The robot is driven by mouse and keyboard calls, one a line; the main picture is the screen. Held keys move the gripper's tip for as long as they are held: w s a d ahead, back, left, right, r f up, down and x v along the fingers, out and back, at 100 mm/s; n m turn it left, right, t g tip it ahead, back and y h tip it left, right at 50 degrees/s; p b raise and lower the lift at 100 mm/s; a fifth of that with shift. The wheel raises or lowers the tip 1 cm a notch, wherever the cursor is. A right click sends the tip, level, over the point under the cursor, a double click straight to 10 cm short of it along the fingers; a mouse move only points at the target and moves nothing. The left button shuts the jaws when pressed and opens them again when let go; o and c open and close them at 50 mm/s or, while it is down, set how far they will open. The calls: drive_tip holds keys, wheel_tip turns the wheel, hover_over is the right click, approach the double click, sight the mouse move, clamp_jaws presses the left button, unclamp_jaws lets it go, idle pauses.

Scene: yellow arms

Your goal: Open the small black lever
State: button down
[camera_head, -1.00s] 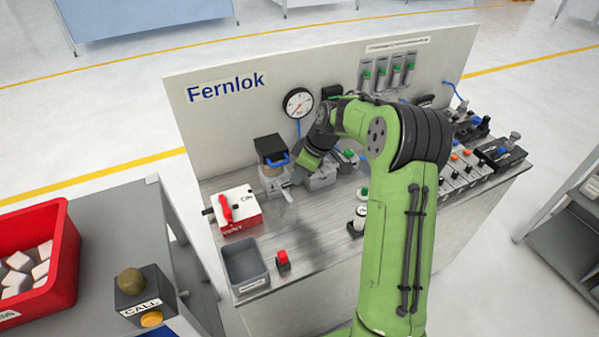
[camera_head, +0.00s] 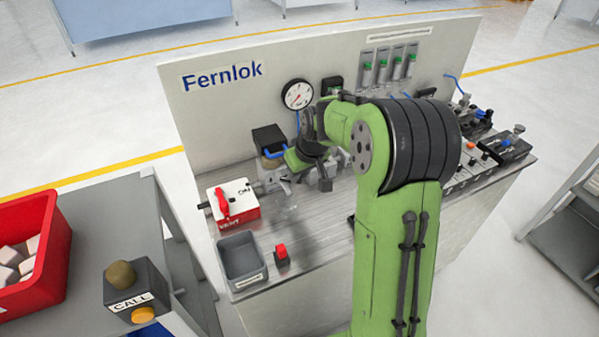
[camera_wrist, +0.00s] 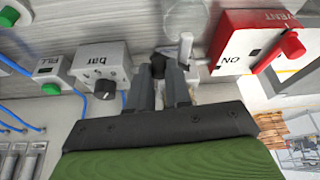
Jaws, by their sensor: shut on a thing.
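In the wrist view my gripper (camera_wrist: 159,73) has its two grey fingers close together, shut on a small black piece at their tips. This looks like the small black lever (camera_wrist: 158,63); most of it is hidden by the fingers. In the head view my wrist and hand (camera_head: 303,160) are low over the bench, beside the black-topped unit with a blue handle (camera_head: 270,143). The fingertips and the lever cannot be made out there.
A red and white box with a red lever (camera_head: 222,205) and a white handle (camera_wrist: 185,48) are close by. A grey box with a black knob marked bar (camera_wrist: 105,84) is on the other side. A gauge (camera_head: 297,94) is on the upright panel. A grey bin (camera_head: 242,262) stands in front.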

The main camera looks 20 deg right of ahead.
sight(290, 192)
drive_tip(key=shift+s+a+m+g+h+b, duration=0.2)
drive_tip(key=shift+a+m+h, duration=0.35)
drive_tip(key=shift+m, duration=0.85)
drive_tip(key=shift+s+a+m+g+h+b, duration=0.2)
drive_tip(key=shift+a+m+h, duration=0.25)
drive_tip(key=shift+m, duration=0.95)
drive_tip(key=shift+s+a+m+h+b, duration=0.1)
drive_tip(key=shift+s+a+m+h, duration=0.3)
drive_tip(key=shift+m, duration=1)
drive_tip(key=shift+w+a+h, duration=0.1)
drive_tip(key=shift+w+h, duration=0.05)
drive_tip(key=shift+h, duration=0.15)
drive_tip(key=c, duration=1.1)
unclamp_jaws()
drive_tip(key=shift+o, duration=0.2)
drive_tip(key=p+v, duration=0.4)
drive_tip(key=v, duration=1.2)
drive_tip(key=shift+w, duration=0.1)
